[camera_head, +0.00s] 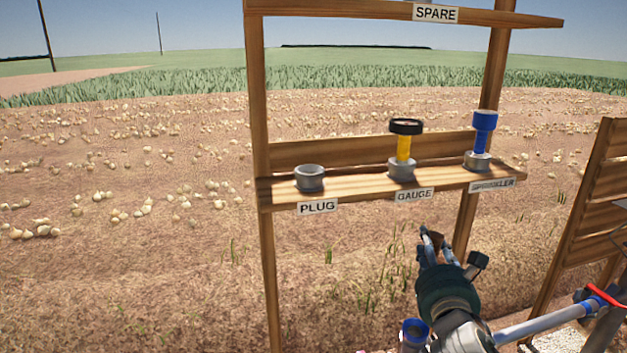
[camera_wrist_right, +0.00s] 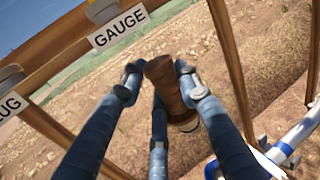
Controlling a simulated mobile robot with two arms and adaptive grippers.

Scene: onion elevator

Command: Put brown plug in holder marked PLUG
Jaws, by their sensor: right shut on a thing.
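The brown plug (camera_wrist_right: 168,85) is between the fingers of my right gripper (camera_wrist_right: 160,80) in the right wrist view. It has a lighter band at its lower end. In the head view my right gripper (camera_head: 437,240) is below the shelf, under the GAUGE label, with a bit of the brown plug (camera_head: 438,243) showing between the fingers. The holder marked PLUG (camera_head: 310,179) is a grey ring on the shelf's left, and it looks empty. Its label (camera_head: 317,207) hangs on the shelf's front edge. My left gripper is not in view.
On the same wooden shelf (camera_head: 345,192), a yellow gauge with a black head (camera_head: 405,142) stands in the middle holder and a blue sprinkler (camera_head: 483,134) in the right one. A SPARE shelf (camera_head: 380,10) is above. A slatted wooden structure (camera_head: 590,200) and a blue-grey pipe (camera_head: 545,322) are at right.

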